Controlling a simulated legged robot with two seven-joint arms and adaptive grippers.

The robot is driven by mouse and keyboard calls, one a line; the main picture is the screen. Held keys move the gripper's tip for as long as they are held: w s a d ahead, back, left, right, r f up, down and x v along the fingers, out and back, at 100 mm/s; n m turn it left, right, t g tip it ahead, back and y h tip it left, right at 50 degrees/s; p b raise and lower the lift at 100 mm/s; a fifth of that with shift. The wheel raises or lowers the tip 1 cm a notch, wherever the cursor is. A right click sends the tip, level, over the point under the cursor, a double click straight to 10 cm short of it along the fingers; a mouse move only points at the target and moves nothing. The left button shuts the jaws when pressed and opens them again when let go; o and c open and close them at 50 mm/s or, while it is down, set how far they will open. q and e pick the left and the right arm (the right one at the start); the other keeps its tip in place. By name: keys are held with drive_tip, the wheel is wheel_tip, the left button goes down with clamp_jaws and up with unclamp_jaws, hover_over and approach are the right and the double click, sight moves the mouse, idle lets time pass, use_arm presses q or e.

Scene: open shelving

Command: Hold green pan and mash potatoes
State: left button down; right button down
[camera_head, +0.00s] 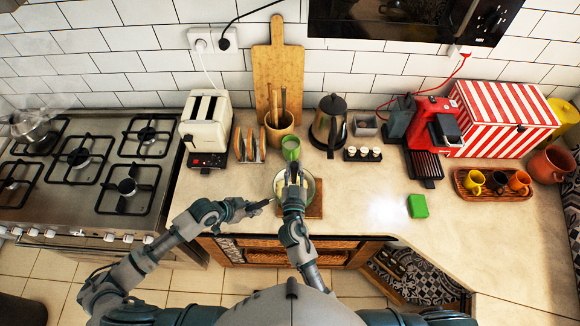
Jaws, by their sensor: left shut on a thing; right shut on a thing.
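The pan (311,184) sits on a brown wooden board (316,208) near the counter's front edge. Pale yellow potatoes (279,186) show inside it. My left gripper (264,205) is at the pan's left front side, shut on what appears to be its handle, which is mostly hidden. My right gripper (293,172) is above the pan, pointing away from me. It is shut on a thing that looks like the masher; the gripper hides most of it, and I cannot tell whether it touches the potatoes.
A green mug (291,148) stands just behind the pan. A utensil pot (279,130), toast rack (249,146), toaster (206,125) and kettle (328,124) stand further back. A gas stove (97,172) is left. A green sponge (417,206) lies right, with clear counter around it.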

drive_tip(key=shift+d, duration=0.35)
drive_tip(key=shift+w+d, duration=0.75)
drive_tip(key=shift+w, duration=0.25)
drive_tip(key=shift+s+a, duration=0.1)
drive_tip(key=shift+a, duration=0.05)
